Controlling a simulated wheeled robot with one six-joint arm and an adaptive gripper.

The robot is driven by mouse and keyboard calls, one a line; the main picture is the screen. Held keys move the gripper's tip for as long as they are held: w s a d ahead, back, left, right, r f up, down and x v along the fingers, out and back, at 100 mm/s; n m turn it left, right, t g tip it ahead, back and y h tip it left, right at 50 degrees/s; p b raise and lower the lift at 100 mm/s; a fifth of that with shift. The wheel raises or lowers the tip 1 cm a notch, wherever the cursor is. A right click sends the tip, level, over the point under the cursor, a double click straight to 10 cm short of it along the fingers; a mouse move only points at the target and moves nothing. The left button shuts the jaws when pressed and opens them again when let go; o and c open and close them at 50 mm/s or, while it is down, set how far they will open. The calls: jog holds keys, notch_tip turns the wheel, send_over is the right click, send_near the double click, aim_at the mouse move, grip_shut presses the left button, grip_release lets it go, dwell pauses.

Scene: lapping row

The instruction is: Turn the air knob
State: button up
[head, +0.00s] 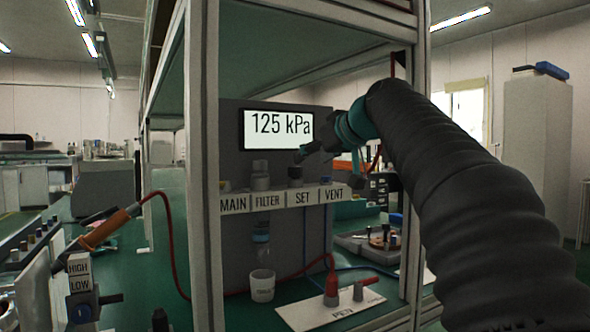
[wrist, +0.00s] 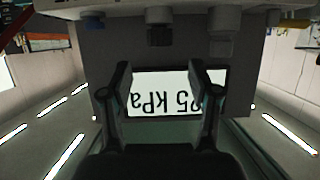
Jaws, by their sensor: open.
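The pressure panel (head: 230,170) stands inside the frame and its display (head: 278,129) reads 125 kPa. Below it is a shelf strip labelled MAIN, FILTER, SET and VENT. A dark knob (head: 295,172) stands above the SET label, and a grey fitting (head: 260,176) above FILTER. No label reads "air". My gripper (head: 304,153) is just above and right of the dark knob, in front of the display's lower right. In the upside-down wrist view, my gripper (wrist: 162,85) is open and empty, its fingers framing the display (wrist: 158,103). A knob (wrist: 159,30) hangs beyond the fingertips, not touched.
Metal posts (head: 205,170) flank the panel. A red hose (head: 175,245) runs from an orange-handled tool (head: 108,232) to a red fitting (head: 331,290). A white cup (head: 262,286) stands on the green bench. A HIGH/LOW block (head: 79,277) is at left.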

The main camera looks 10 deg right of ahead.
aim_at(295, 169)
jog(key=x, duration=0.9)
jog(key=shift+p, duration=0.3)
jog(key=c, duration=1.2)
jog(key=shift+o, duration=0.2)
jog(key=shift+m+t+h+p, duration=0.3)
jog(key=shift+m+h+p, duration=0.6)
jog(key=shift+m+h, duration=0.5)
jog(key=shift+f+m+h+p, duration=0.1)
jog(key=shift+m+h+p, duration=0.65)
jog(key=shift+h, duration=0.35)
